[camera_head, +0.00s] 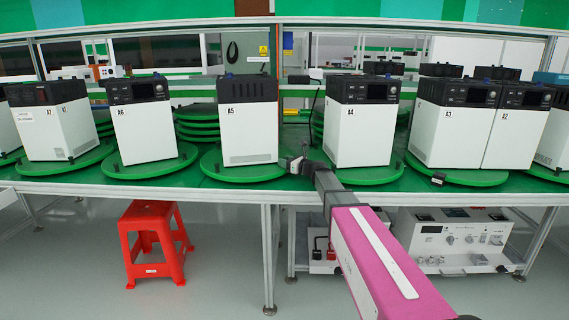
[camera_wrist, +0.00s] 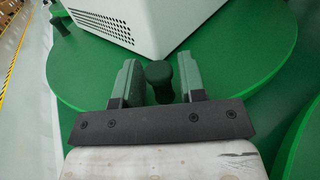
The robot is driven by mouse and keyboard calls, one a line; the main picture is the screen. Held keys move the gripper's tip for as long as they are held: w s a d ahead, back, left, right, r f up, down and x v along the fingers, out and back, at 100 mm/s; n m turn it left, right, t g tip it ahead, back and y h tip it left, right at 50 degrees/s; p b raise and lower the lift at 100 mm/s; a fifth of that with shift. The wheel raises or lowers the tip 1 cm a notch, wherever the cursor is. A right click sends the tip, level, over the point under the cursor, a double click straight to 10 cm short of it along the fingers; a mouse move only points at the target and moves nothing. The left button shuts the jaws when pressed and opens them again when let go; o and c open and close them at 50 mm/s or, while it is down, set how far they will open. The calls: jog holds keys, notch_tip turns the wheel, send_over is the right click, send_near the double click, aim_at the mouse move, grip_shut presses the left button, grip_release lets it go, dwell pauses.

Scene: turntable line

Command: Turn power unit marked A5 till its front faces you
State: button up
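Power unit A5 (camera_head: 249,120) is a white box with a black top, standing on a green round turntable (camera_head: 212,168). The side towards me is plain, with its label high up and vent slots low down; no control panel shows on it. My gripper (camera_head: 303,166) is low at the right edge of this turntable. In the wrist view my gripper (camera_wrist: 158,82) has its two fingers apart, with a dark upright knob (camera_wrist: 160,84) between them. Narrow gaps seem to show on both sides of the knob. The vented white box (camera_wrist: 150,22) stands just beyond.
Unit A4 (camera_head: 359,130) stands close on the right on its own turntable (camera_head: 370,174), its dark panel showing. Unit A6 (camera_head: 143,130) stands on the left. Stacked green discs (camera_head: 197,125) lie behind. A red stool (camera_head: 155,240) stands on the floor below the table.

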jog(key=shift+r, duration=0.1)
notch_tip(320, 180, up, 4)
jog(key=shift+r, duration=0.2)
jog(key=s+a+r, duration=0.4)
jog(key=s+a, duration=0.1)
jog(key=s+a+r, duration=0.2)
jog(key=s+a, duration=0.1)
jog(key=shift+a+r, duration=0.2)
